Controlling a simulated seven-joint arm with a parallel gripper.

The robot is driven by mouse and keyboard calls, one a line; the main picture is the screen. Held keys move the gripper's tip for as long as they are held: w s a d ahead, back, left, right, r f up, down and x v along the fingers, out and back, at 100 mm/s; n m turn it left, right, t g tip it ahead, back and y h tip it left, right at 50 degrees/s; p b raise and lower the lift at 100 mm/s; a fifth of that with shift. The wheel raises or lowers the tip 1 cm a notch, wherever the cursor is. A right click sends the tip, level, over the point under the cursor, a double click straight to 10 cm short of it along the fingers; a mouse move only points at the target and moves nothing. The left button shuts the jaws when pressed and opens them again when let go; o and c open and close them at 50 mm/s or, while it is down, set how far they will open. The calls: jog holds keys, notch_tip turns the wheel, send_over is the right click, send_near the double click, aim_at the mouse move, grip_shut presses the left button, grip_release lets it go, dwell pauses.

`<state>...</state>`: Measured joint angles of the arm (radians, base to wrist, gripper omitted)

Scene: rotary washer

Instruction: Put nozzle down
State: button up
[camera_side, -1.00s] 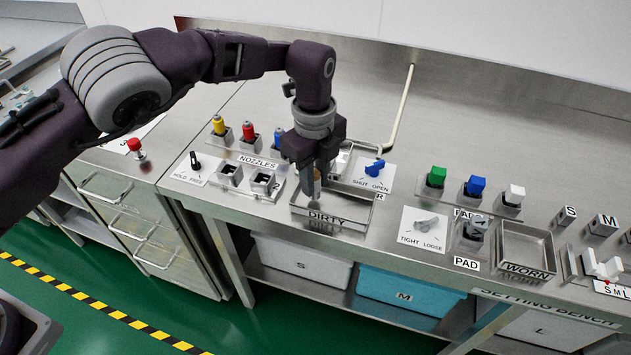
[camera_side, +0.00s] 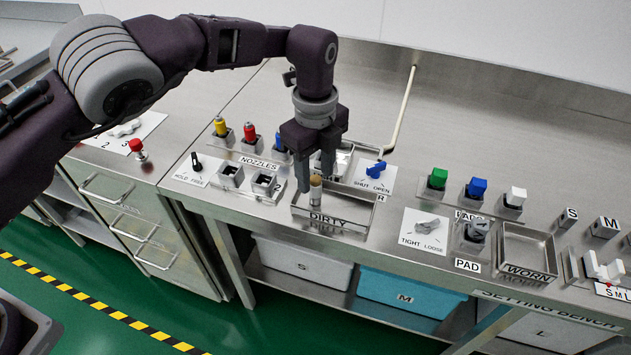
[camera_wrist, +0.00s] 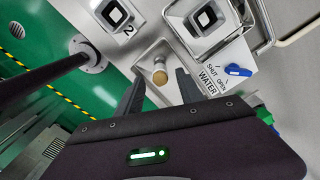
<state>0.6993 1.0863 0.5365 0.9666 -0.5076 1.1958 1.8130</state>
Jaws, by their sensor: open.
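A tan-topped nozzle (camera_side: 315,190) stands upright in the metal tray marked DIRTY (camera_side: 352,227). My gripper (camera_side: 315,178) points down over that tray, its fingers apart around the top of the nozzle in the side view. In the wrist view the nozzle (camera_wrist: 159,77) shows as a small round end inside the tray (camera_wrist: 143,62), between and just beyond the open fingertips (camera_wrist: 159,80). The fingers do not grip it.
Yellow (camera_side: 220,126), red (camera_side: 250,132) and blue nozzles stand in holders behind. Two square sockets (camera_side: 264,183) are left of the tray. A blue water valve handle (camera_side: 376,169) is to its right. A grey pad (camera_side: 476,230) sits farther right.

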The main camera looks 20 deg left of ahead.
aim_at(315, 180)
notch_tip(315, 180, up, 9)
jog(key=shift+f, duration=0.15)
jog(key=s+a+r+n+t+h, duration=0.2)
jog(key=s+a+r+n, duration=0.2)
jog(key=a+r+n, duration=0.75)
jog(key=s+a+r+n+t, duration=0.1)
jog(key=s+a+r+n, duration=0.3)
jog(key=s+a+r, duration=0.45)
jog(key=s+a+f+n+t+y, duration=0.1)
jog(key=s+f+n, duration=0.3)
jog(key=s, duration=0.5)
jog(key=s+a+f+n+t+y, duration=0.1)
jog(key=s+a+f+n, duration=0.3)
jog(key=s, duration=0.6)
jog(key=shift+a+t, duration=0.2)
jog(key=shift+t, duration=0.1)
